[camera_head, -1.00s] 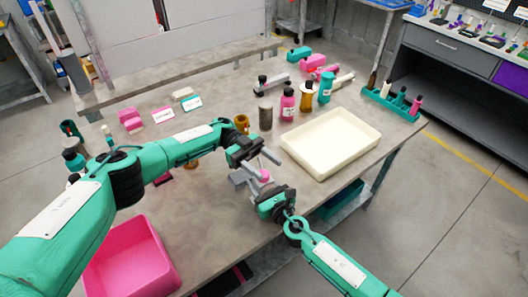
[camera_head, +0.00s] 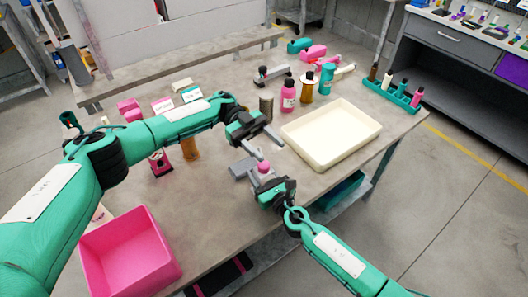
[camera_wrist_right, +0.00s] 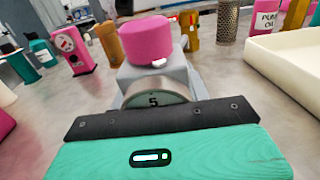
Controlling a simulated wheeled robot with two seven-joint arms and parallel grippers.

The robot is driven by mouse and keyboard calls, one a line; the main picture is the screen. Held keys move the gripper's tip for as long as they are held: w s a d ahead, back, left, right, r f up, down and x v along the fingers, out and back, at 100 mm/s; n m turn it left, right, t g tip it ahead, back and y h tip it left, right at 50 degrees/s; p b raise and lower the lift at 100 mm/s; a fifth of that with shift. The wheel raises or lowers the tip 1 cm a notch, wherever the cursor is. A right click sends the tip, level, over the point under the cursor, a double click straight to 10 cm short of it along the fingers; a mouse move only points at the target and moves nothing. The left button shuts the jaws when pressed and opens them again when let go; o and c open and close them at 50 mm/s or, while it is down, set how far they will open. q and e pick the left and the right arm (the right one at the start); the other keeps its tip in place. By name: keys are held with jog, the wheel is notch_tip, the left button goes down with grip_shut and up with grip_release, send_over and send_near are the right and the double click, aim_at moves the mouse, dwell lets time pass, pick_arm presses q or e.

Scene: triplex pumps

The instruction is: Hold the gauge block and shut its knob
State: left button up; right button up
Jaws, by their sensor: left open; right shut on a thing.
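The gauge block is a grey block (camera_head: 241,169) with a pink knob (camera_head: 264,167) on top, near the table's front edge. In the right wrist view the pink knob (camera_wrist_right: 146,42) stands above the grey body (camera_wrist_right: 178,75), and a round gauge face (camera_wrist_right: 152,98) shows below it, partly hidden. My right gripper (camera_head: 268,182) is shut on the gauge block from the front. My left gripper (camera_head: 264,143) is open and empty, beyond and above the knob, apart from it.
A cream tray (camera_head: 350,158) lies to the right of the block. A pink bottle (camera_head: 288,97), an amber bottle (camera_head: 307,90) and a dark cylinder (camera_head: 266,106) stand behind. A pink bin (camera_head: 172,262) is at the front left. A teal rack (camera_head: 374,88) stands at the right.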

pick_arm(q)
jog(key=s+m+t+y, duration=0.1)
jog(key=s+m+y, duration=0.2)
jog(key=m+y, duration=0.1)
jog(key=m+t+y, duration=0.7)
jog(key=m+t, duration=0.2)
jog(key=t, duration=0.3)
send_near(264, 164)
notch_tip(264, 164, down, 8)
jog(key=shift+f, duration=0.25)
